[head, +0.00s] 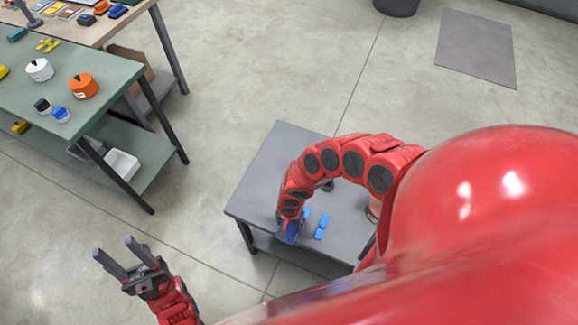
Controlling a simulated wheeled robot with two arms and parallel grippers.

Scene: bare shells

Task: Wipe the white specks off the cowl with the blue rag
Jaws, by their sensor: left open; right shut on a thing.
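My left gripper (114,247) is open and empty, held over the bare floor at the lower left. My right arm bends down over a small grey table (275,165). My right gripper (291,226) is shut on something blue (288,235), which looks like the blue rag. It is low over the table's front part; I cannot tell if it touches the top. I cannot make out the cowl or any white specks. My own arm and red body cover the table's right side.
Blue pieces (321,227) lie beside my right gripper, and a brownish round thing (374,209) is partly hidden by my arm. A green-topped table (105,70) at the left bears an orange pot (83,86) and a white pot (40,70). The floor between the tables is clear.

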